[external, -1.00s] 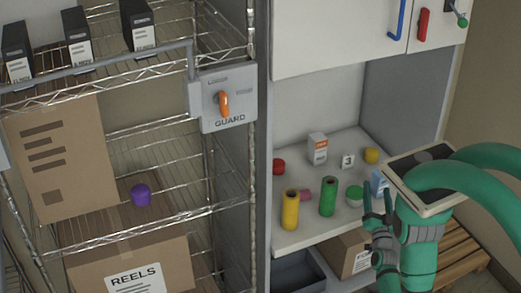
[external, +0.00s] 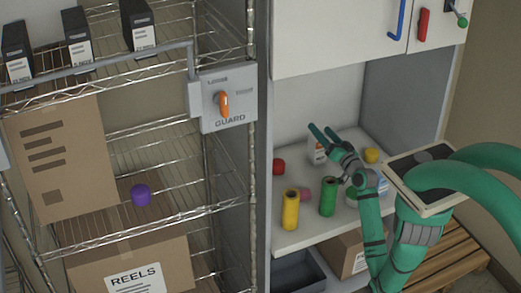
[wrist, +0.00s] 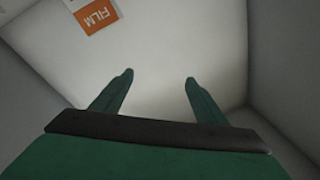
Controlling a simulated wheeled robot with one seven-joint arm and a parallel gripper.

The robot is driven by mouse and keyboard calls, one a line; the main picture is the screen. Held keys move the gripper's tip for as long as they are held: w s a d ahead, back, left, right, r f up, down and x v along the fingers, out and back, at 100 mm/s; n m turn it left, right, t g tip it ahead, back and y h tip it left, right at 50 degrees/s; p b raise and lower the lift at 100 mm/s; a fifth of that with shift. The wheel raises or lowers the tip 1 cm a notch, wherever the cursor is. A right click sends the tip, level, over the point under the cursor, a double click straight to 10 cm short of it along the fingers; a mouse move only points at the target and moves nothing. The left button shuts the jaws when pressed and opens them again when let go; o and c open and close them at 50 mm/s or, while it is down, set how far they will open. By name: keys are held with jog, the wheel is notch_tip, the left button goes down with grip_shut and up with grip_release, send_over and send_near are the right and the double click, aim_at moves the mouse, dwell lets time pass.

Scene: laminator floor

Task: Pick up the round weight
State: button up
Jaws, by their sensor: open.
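No piece is clearly marked as the round weight. Round pieces on the cabinet shelf in the external view are a short red one (external: 279,166), a short yellow one (external: 371,155) and a pink one (external: 304,194) partly behind a tall green roll (external: 328,202). A green-topped one is partly hidden by my arm. A purple round piece (external: 140,194) is on a carton on the wire rack at left. My gripper (external: 320,127) is open and empty, raised over the back of the cabinet shelf. Its two spread fingers (wrist: 158,78) show in the wrist view with nothing between them.
A tall yellow roll (external: 290,210) stands at the shelf's front. An orange-and-white FILM box (wrist: 95,18) is ahead of my fingers. Cabinet walls enclose the shelf at back and right; the upper doors (external: 335,40) overhang it. The guard panel (external: 228,100) is left.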

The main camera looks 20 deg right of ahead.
jog(key=w+a+n+g+y, duration=0.2)
jog(key=w+a+n+y, duration=0.1)
jog(key=w+a+n, duration=0.15)
jog(key=n+g, duration=0.7)
jog(key=g, duration=0.3)
send_over(280, 163)
jog(key=s+d, duration=0.3)
jog(key=s, duration=0.2)
notch_tip(280, 163, down, 11)
jog(key=shift+x, duration=4.95)
jog(key=shift+w+d, duration=0.1)
jog(key=shift+d, duration=0.1)
jog(key=c, duration=1.4)
